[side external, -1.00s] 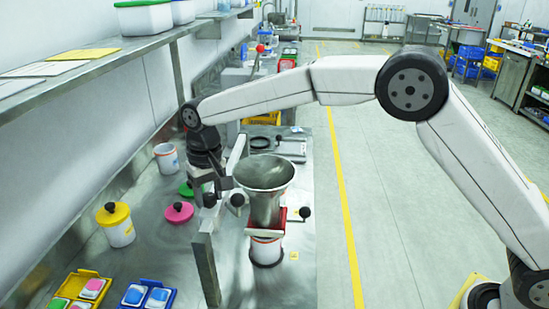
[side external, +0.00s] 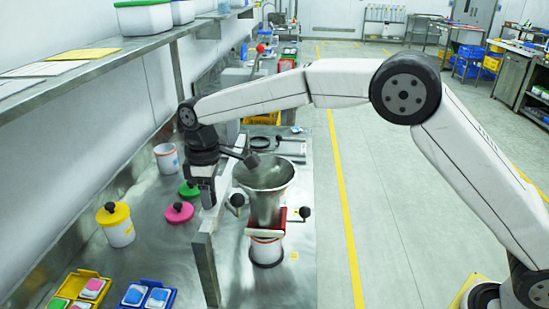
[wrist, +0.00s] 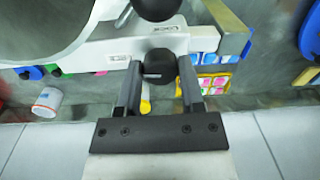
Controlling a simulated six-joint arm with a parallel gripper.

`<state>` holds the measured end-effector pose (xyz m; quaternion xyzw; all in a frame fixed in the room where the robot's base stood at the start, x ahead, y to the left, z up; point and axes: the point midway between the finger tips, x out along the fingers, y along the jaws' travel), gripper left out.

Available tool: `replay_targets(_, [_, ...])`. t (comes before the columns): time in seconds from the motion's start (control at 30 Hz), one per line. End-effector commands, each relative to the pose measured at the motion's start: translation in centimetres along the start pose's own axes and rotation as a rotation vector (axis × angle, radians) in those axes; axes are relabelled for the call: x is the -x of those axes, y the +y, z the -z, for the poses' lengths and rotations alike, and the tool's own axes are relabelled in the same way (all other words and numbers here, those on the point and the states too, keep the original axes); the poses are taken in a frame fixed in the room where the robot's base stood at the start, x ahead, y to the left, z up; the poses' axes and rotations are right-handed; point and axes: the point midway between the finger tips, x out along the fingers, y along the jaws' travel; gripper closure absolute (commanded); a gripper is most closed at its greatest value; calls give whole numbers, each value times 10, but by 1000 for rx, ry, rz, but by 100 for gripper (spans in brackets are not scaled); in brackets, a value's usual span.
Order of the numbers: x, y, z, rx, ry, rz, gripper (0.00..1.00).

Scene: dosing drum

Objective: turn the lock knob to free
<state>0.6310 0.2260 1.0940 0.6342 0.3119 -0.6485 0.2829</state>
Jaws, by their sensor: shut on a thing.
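The lock knob (wrist: 159,68), a black ball, sits between the two fingers of my gripper (wrist: 159,62) in the wrist view, below a pale bracket (wrist: 105,55) with small labels. My gripper is shut on it. In the side view my gripper (side external: 208,198) points down beside the steel hopper (side external: 264,192), at its left, and hides the knob. A second black ball (side external: 237,200) shows between my gripper and the hopper. The red dosing body (side external: 290,214) is under the hopper, with a black-ended handle (side external: 305,212) at its right.
A metal post (side external: 206,268) stands in front of my gripper. A yellow-lidded tub (side external: 116,224), a pink lid (side external: 179,212) and a green lid (side external: 189,189) are to the left on the bench. A shelf (side external: 90,75) overhangs the back left.

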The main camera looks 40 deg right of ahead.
Motion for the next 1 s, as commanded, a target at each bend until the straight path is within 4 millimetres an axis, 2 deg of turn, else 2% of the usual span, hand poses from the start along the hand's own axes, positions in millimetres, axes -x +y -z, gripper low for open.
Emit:
replay_targets(0.23, [3,0,1,79,3,-3,100])
replay_targets(0.67, [3,0,2,93,3,-3,100])
replay_targets(0.7, [3,0,2,92,3,-3,45])
replay_targets(0.8, [2,0,1,92,2,-2,16])
replay_targets(1.0, [1,0,1,91,-1,-1,16])
